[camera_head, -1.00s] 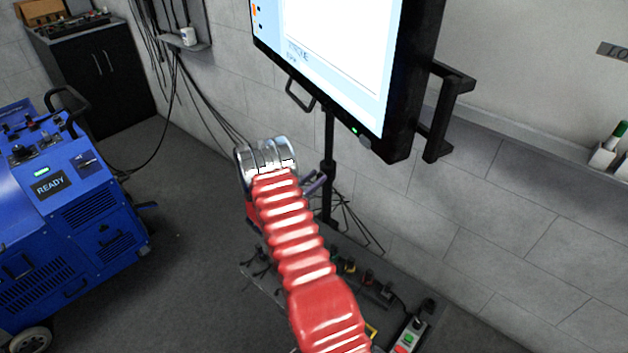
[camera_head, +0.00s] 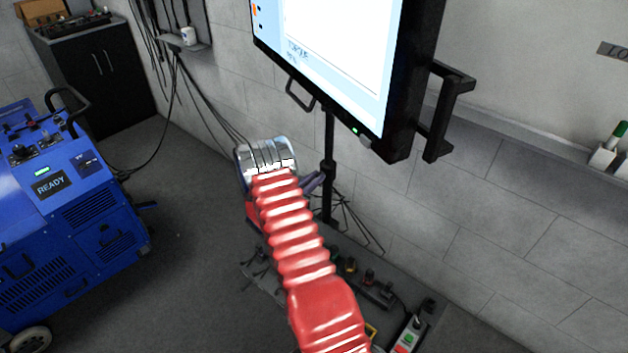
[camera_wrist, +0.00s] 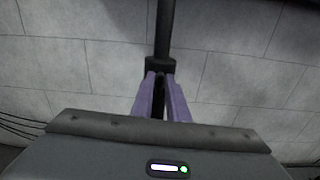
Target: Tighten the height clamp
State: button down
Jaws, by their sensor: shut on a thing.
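The height clamp is a dark collar (camera_wrist: 160,66) on the black stand pole (camera_wrist: 164,30) in the wrist view. My gripper (camera_wrist: 162,82) has two purple fingers that reach up to the collar. The fingers are shut on a small part at the front of the clamp, mostly hidden between their tips. In the head view the pole (camera_head: 328,130) stands under the screen, and one purple finger of my gripper (camera_head: 318,178) shows beside it. My red arm sleeve and silver wrist hide the rest of the gripper there.
A large screen (camera_head: 330,45) with a black handle (camera_head: 445,110) hangs over the pole. A blue machine (camera_head: 70,215) marked READY stands left. Cables and a low platform with small parts (camera_head: 365,280) lie at the pole's foot. A grey wall (camera_head: 500,200) is close behind.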

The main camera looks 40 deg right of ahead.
jog(key=shift+d+m, duration=0.1)
jog(key=shift+m, duration=0.2)
jog(key=m, duration=0.5)
jog(key=s+f+m, duration=0.1)
jog(key=m, duration=1)
jog(key=shift+s+d+f+m, duration=0.1)
jog(key=shift+s+f+m, duration=0.05)
jog(key=shift+m, duration=0.25)
jog(key=shift+s+f, duration=0.15)
jog(key=shift+f, duration=0.05)
dwell(1.3)
jog(key=c, duration=2.1)
grip_release()
jog(key=shift+o, duration=1)
jog(key=shift+r, duration=0.15)
jog(key=shift+w, duration=0.2)
